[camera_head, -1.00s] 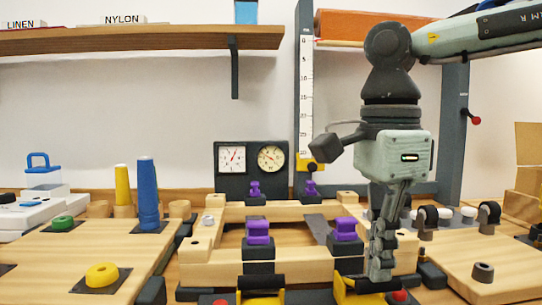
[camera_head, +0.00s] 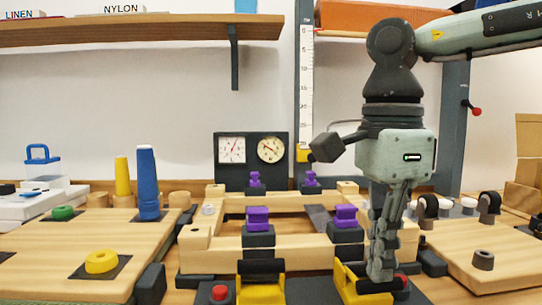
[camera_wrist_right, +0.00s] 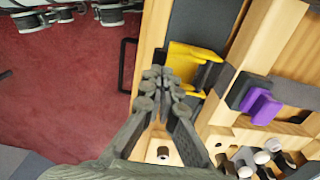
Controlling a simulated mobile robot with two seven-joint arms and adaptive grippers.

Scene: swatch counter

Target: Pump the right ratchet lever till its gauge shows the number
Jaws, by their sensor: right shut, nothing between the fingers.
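Two yellow ratchet levers with black bars stand at the front of the wooden frame. The right lever (camera_head: 350,283) is partly hidden by my right gripper (camera_head: 380,276), which points down, shut and empty, at its right side. In the right wrist view the shut fingertips (camera_wrist_right: 161,88) are beside the yellow lever (camera_wrist_right: 188,62); I cannot tell if they touch. The left lever (camera_head: 261,287) stands apart. A dark panel behind carries a square left dial (camera_head: 232,149) and a round right dial (camera_head: 270,149) with red needles; their numbers are too small to read. My left gripper is out of view.
Red buttons sit by the left lever (camera_head: 220,293) and right lever (camera_head: 402,281). Purple blocks (camera_head: 257,218) (camera_head: 346,216) stand on the wooden frame (camera_head: 205,262). A wooden board (camera_head: 505,255) is at right.

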